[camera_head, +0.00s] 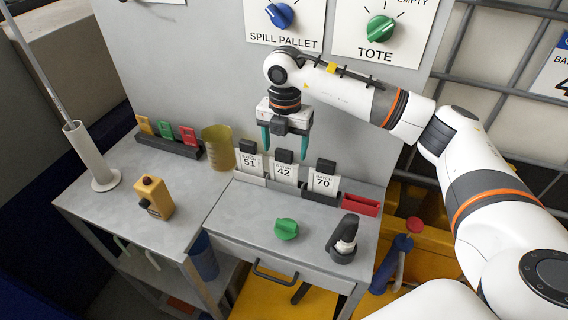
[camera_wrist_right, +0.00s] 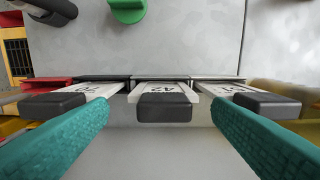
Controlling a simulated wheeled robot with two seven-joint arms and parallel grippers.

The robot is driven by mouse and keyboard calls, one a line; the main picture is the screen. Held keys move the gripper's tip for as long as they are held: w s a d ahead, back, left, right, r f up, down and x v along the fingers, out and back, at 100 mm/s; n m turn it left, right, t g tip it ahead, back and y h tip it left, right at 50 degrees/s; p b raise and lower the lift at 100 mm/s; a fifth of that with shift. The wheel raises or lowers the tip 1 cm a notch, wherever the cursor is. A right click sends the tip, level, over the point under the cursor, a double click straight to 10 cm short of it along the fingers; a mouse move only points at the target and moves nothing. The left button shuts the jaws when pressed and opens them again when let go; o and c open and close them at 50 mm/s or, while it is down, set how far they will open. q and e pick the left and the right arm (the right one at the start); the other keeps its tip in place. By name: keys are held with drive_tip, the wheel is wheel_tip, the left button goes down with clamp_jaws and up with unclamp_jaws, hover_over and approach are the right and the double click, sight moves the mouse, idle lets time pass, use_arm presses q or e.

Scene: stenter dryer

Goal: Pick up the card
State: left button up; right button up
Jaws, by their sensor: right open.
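Three white cards with black grips stand side by side in slotted holders. They are the BATCH 51 card (camera_head: 250,163), the BATCH 42 card (camera_head: 286,173) and the BATCH 70 card (camera_head: 323,184). My right gripper (camera_head: 285,151) is open and empty, its teal fingers pointing down around the height of the card grips, near the 42 card. In the right wrist view the 42 card (camera_wrist_right: 163,88) lies centred between the fingers, with its black grip (camera_wrist_right: 164,108) towards me. I cannot tell whether a finger touches a card. My left gripper is out of view.
A red slot holder (camera_head: 361,204) is right of the cards; a yellowish cup (camera_head: 218,147) and a rack of coloured tags (camera_head: 167,138) are left. A green knob (camera_head: 286,229) and a black device (camera_head: 343,240) stand in front. The grey panel (camera_head: 205,75) rises behind.

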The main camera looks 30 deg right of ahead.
sight(284, 161)
drive_tip(key=shift+w+d+f, duration=0.1)
drive_tip(key=shift+w+f, duration=0.05)
drive_tip(key=shift+f, duration=0.3)
drive_tip(key=shift+w+f, duration=0.15)
drive_tip(key=shift+f, duration=0.15)
drive_tip(key=shift+f+p, duration=0.95)
drive_tip(key=shift+p, duration=0.2)
wheel_tip(284, 161, down, 2)
drive_tip(key=shift+f+p, duration=0.15)
drive_tip(key=shift+p, duration=0.2)
drive_tip(key=shift+f, duration=0.4)
drive_tip(key=c, duration=0.6)
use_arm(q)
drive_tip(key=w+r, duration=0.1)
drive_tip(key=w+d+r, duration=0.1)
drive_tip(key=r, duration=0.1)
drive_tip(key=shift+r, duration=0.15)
